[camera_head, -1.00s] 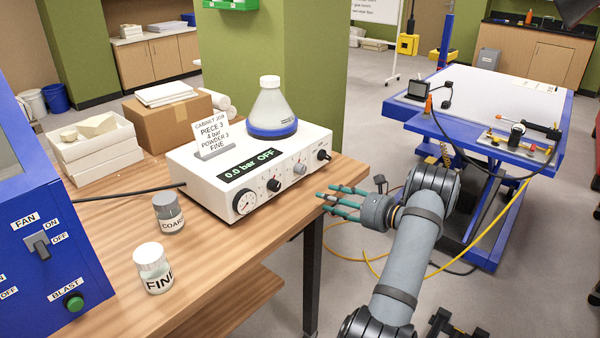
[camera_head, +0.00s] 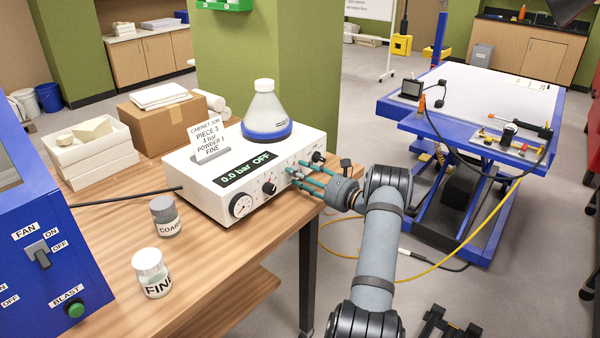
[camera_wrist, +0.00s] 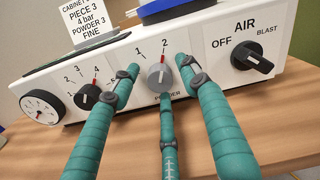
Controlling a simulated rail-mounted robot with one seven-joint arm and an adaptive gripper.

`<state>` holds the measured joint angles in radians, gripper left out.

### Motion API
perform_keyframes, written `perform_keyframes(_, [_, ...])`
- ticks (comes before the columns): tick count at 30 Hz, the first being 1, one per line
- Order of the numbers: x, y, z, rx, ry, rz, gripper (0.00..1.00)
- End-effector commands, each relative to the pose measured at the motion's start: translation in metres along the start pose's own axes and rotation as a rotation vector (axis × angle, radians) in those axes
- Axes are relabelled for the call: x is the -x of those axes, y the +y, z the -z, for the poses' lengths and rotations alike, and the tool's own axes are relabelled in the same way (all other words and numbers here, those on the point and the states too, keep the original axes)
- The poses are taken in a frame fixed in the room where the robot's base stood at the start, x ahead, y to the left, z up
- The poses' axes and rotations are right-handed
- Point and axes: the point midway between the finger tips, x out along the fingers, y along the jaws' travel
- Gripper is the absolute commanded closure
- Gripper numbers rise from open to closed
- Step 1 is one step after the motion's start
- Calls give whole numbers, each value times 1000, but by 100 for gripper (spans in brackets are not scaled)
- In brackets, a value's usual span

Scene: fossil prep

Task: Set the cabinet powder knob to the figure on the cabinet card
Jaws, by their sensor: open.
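The white cabinet unit (camera_head: 215,202) stands on the wooden bench. Its card (camera_head: 211,140) reads PIECE 3, 4 bar, POWDER 3, FINE; it also shows in the wrist view (camera_wrist: 88,22). The grey powder knob (camera_wrist: 159,77) is on the front panel, with figures 1 and 2 visible above it. A red mark lies just below the 2. Other figures are hidden by my fingers. My gripper (camera_wrist: 162,82) is open, its green fingers spread around the knob: one left, one right, one below. In the head view my gripper (camera_head: 297,177) reaches the panel from the right.
The black pressure knob (camera_wrist: 87,96) is left of my fingers, and the black AIR knob (camera_wrist: 252,62), pointing toward OFF, is to the right. The display (camera_head: 248,168) reads 0.0 bar OFF. A flask (camera_head: 266,112) stands on the unit. Two jars stand left.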

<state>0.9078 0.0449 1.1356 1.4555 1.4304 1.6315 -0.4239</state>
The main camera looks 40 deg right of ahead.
Motion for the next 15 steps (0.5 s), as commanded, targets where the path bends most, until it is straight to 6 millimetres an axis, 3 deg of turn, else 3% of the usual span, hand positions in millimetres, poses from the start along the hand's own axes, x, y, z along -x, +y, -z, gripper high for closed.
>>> perform_keyframes(8, [-1, 0, 0, 0, 0, 0, 55])
perform_keyframes(15, [-1, 0, 0, 0, 0, 0, 69])
